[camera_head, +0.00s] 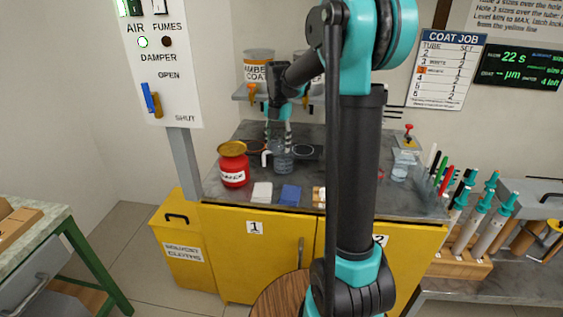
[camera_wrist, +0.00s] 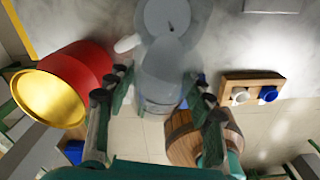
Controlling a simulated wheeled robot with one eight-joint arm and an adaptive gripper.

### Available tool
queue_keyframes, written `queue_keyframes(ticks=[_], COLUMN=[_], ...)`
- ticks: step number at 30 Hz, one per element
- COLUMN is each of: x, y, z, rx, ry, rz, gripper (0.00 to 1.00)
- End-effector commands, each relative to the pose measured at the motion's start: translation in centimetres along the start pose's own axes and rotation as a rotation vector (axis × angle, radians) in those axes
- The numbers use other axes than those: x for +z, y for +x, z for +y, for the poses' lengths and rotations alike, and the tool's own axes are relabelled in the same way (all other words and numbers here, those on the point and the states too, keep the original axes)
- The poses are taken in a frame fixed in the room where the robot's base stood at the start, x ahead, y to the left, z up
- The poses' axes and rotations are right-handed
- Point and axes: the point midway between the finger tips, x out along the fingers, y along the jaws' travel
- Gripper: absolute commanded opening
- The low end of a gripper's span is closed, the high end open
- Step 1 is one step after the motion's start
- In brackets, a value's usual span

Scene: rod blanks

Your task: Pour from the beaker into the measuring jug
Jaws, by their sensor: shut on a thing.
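My gripper (camera_head: 278,133) is over the back left of the bench, pointing down. In the wrist view its fingers (camera_wrist: 156,78) are closed around a clear glass beaker (camera_wrist: 160,88). A clear measuring jug (camera_head: 284,163) with a white handle stands on the bench under the gripper; in the wrist view the jug (camera_wrist: 170,18) is just beyond the beaker and partly overlapped by it. The beaker looks roughly upright in the head view, where it blends with the jug. I cannot tell whether they touch, or see any liquid level.
A red canister (camera_head: 233,165) stands close left of the jug. A clear container (camera_head: 402,166) stands at the right.

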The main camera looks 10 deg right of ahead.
Motion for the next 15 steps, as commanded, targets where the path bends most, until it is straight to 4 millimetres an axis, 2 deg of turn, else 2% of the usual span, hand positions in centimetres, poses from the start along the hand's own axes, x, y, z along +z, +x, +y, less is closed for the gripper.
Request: queue_keyframes(ticks=[15], x=[0.06], y=[-0.14], z=[0.03], rx=[-0.001], ry=[-0.001], rz=[0.061], gripper=[0.23])
